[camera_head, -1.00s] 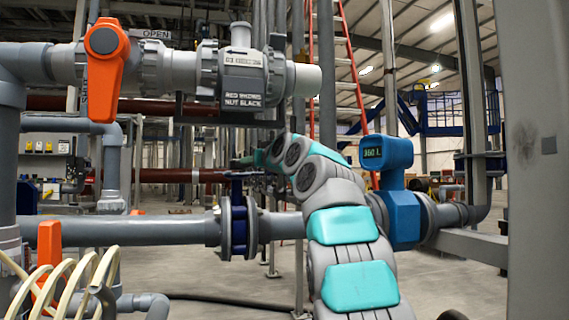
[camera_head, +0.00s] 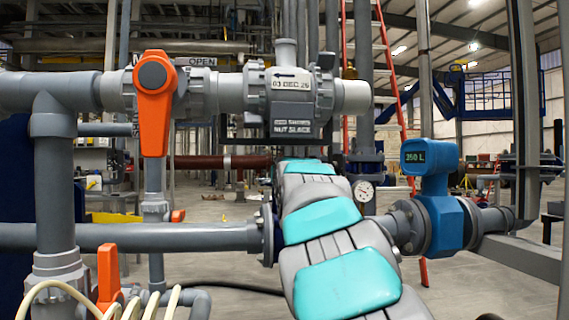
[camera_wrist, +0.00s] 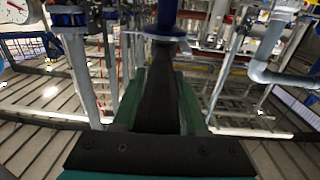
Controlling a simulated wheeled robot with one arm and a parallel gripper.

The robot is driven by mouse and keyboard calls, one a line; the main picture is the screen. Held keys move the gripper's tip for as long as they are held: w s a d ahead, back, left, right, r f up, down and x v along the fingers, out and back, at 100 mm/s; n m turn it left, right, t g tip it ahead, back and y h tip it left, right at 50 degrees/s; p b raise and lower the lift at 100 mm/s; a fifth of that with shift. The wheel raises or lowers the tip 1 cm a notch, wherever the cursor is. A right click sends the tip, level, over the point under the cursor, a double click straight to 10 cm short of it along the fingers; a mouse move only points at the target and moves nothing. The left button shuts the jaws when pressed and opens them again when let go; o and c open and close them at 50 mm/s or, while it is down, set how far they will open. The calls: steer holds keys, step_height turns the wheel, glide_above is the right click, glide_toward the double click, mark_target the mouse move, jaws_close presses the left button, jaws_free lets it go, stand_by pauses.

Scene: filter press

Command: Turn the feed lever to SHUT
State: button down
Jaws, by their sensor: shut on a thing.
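An orange lever (camera_head: 154,103) on the grey upper pipe at left in the head view hangs straight down. An OPEN label (camera_head: 196,61) is to the right of its pivot. A second, smaller orange lever (camera_head: 107,276) stands upright on a lower pipe. I cannot tell which is the feed lever. A blue round piece (camera_wrist: 166,29) is at the bar's far end. I cannot tell what the bar belongs to. My arm hides the gripper in the head view.
A blue meter (camera_head: 437,215) sits on the pipe right of my arm. A round gauge (camera_head: 363,190) is behind, and also in the wrist view (camera_wrist: 13,10). Cream coiled hoses (camera_head: 60,298) are at lower left. A red ladder (camera_head: 394,90) is farther back. Open floor shows between the pipes.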

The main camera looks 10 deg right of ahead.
steer(key=shift+a+f, duration=0.15)
steer(key=shift+a, duration=0.15)
steer(key=c, duration=0.9)
jaws_free()
steer(key=shift+a, duration=0.1)
steer(key=o, duration=0.4)
steer(key=shift+a, duration=0.2)
steer(key=shift+s+d, duration=0.15)
steer(key=shift+d, duration=0.1)
steer(key=shift+s+a+b, duration=0.2)
steer(key=shift+s+b, duration=0.25)
steer(key=shift+s, duration=1.45)
steer(key=shift+s+a+b, duration=0.2)
steer(key=shift+s+b, duration=0.2)
steer(key=shift+s, duration=1.5)
